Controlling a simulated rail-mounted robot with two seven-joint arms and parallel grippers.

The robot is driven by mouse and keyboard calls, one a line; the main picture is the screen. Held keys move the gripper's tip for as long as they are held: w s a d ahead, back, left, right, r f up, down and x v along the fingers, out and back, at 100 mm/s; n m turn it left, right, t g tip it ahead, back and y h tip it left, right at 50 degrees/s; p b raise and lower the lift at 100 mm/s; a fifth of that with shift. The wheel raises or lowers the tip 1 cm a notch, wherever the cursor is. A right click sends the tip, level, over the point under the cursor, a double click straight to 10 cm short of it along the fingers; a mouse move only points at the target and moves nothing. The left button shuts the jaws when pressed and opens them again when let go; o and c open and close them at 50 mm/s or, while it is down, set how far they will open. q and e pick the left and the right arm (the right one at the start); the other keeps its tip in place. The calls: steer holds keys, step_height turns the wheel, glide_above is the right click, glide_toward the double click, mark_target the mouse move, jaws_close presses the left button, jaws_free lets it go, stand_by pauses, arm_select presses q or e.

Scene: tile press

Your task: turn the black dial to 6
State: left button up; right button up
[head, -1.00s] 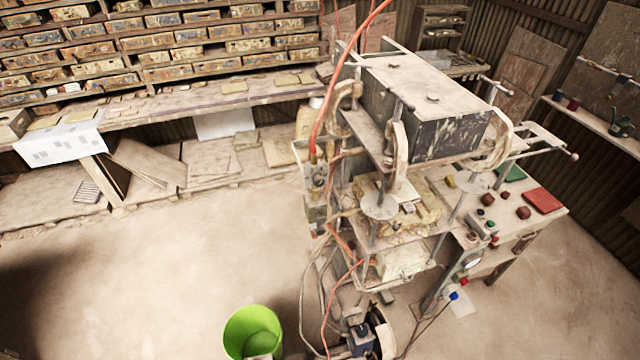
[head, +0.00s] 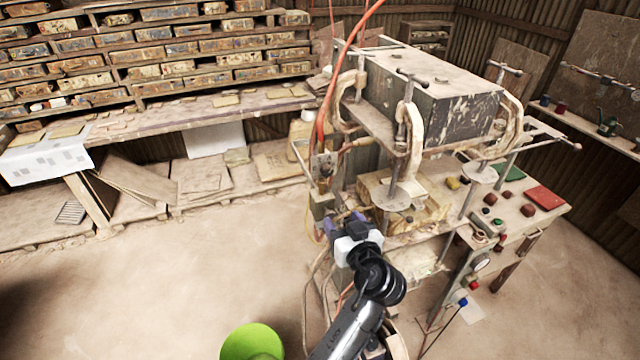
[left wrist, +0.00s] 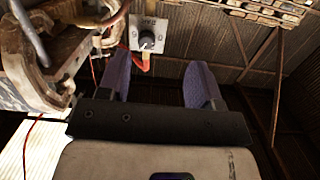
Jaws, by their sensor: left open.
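The black dial (left wrist: 147,40) is on a small grey metal plate with markings, at the top of the left wrist view. The markings are too small to read, so I cannot tell its setting. In the head view a small box (head: 322,166) is mounted on the left side of the press; the dial itself is not clear there. My left gripper (left wrist: 158,76) is open, with its two purple fingers apart and nothing between them. The dial lies beyond the fingertips, a little left of the middle. In the head view the left gripper (head: 346,222) is below that box. My right gripper is not in view.
The press (head: 440,95) has clamps and rods sticking out close to my left arm. A red hose (head: 330,95) runs down beside the small box. A green bucket (head: 252,342) stands on the floor. The floor to the left is clear.

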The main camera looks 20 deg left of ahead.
mark_target(329, 174)
arm_select(q)
steer(key=shift+t+y, duration=0.4)
steer(key=shift+y, duration=0.1)
steer(key=w+a+r+p, duration=0.1)
steer(key=w+a, duration=0.1)
steer(key=w, duration=0.1)
steer(key=w+a+r+p, duration=0.1)
steer(key=w+a, duration=0.1)
steer(key=w, duration=0.1)
steer(key=w+a+r+p, duration=0.1)
steer(key=w+a+p, duration=0.1)
steer(key=w+a, duration=0.1)
steer(key=shift+w+r, duration=0.4)
steer(key=shift+w, duration=0.15)
steer(key=shift+w+a+f+n, duration=0.15)
steer(key=shift+w+a+n, duration=0.15)
steer(key=shift+w+a, duration=0.25)
steer(key=shift+d, duration=0.1)
steer(key=c, duration=0.9)
